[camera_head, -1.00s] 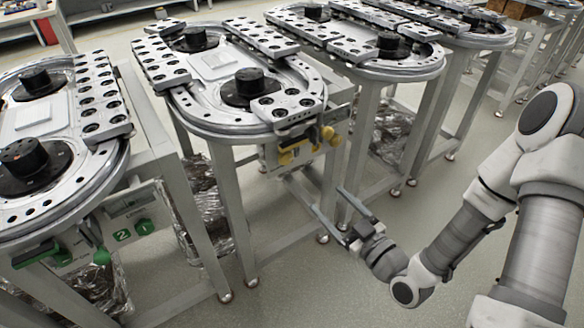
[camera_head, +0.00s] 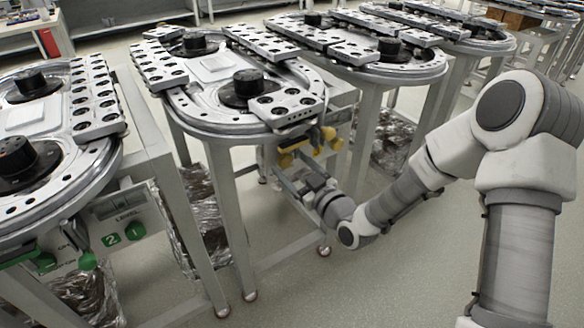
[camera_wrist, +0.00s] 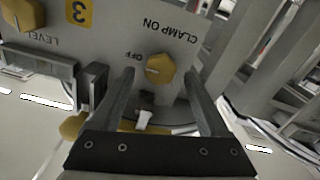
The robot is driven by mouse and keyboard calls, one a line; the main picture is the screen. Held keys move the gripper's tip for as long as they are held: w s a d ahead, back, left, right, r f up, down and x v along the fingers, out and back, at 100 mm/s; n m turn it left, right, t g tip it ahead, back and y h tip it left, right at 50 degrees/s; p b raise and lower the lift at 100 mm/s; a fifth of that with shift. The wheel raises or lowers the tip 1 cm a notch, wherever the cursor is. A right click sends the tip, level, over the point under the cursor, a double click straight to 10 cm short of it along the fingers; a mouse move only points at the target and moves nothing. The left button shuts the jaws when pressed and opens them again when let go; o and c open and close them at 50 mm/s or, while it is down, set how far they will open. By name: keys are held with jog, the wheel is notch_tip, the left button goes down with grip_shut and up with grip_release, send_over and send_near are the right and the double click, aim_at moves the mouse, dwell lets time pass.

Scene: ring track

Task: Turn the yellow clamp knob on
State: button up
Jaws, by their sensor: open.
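The yellow clamp knob (camera_wrist: 160,68) shows in the wrist view on a grey panel, beside the upside-down words "CLAMP ON" and "OFF". Its pointed side faces the OFF label. My gripper (camera_wrist: 159,80) is open, with one finger on each side of the knob in the picture. I cannot tell whether either finger touches it. In the head view my gripper (camera_head: 290,178) is just below the yellow fittings at the front of the middle ring track (camera_head: 215,125). In that view I cannot clearly separate the clamp knob from the yellow parts around it.
A yellow level knob (camera_wrist: 22,14) and a "3" label (camera_wrist: 78,12) are on the same panel. A green-fitted station (camera_head: 110,230) is at left.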

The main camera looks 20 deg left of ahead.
jog(key=shift+w+a, duration=0.1)
jog(key=shift+c, duration=0.3)
grip_shut()
